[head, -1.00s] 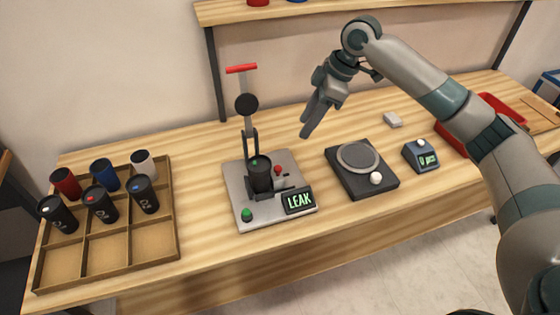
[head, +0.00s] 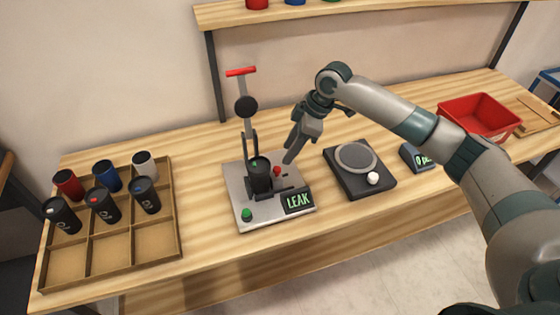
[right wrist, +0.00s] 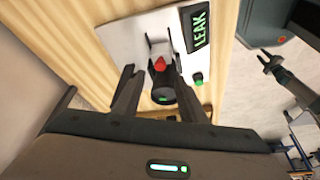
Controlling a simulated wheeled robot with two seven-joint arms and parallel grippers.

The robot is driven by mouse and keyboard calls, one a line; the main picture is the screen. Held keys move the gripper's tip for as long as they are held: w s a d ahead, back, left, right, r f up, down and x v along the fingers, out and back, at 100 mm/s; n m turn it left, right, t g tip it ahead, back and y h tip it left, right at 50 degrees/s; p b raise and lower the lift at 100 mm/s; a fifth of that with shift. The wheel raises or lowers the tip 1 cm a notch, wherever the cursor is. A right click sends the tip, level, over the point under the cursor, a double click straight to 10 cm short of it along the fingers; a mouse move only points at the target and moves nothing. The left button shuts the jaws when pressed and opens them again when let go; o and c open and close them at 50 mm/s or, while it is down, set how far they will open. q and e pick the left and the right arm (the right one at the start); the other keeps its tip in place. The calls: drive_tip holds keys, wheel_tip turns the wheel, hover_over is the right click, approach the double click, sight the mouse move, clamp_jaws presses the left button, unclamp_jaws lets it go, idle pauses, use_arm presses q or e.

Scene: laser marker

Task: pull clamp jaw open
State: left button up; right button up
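A leak test fixture with a light grey plate (head: 235,190) stands on the bench; its display reads LEAK. A black tumbler (head: 260,178) stands upright in it. A red knob (head: 277,171), seemingly on the clamp jaw, is right of the tumbler; it also shows in the right wrist view (right wrist: 160,64). My right gripper (head: 289,158) is just above and behind the knob, pointing down. In the right wrist view its fingers are apart and empty (right wrist: 160,84), with knob and tumbler beyond the gap. My left gripper (right wrist: 268,62) shows small at the right there, prongs apart.
The fixture's upright lever with a red handle (head: 241,71) rises left of my right gripper. A black scale (head: 350,182) and a small display box (head: 416,158) stand to the right. A tray (head: 170,235) of several tumblers is at left; a red bin (head: 480,115) is far right.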

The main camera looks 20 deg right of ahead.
sight(278, 169)
drive_tip(key=p+x, duration=0.1)
drive_tip(key=x, duration=0.6)
drive_tip(key=shift+a+f+p, duration=0.1)
drive_tip(key=shift+f+p, duration=0.15)
drive_tip(key=shift+p, duration=0.05)
drive_tip(key=shift+c, duration=0.3)
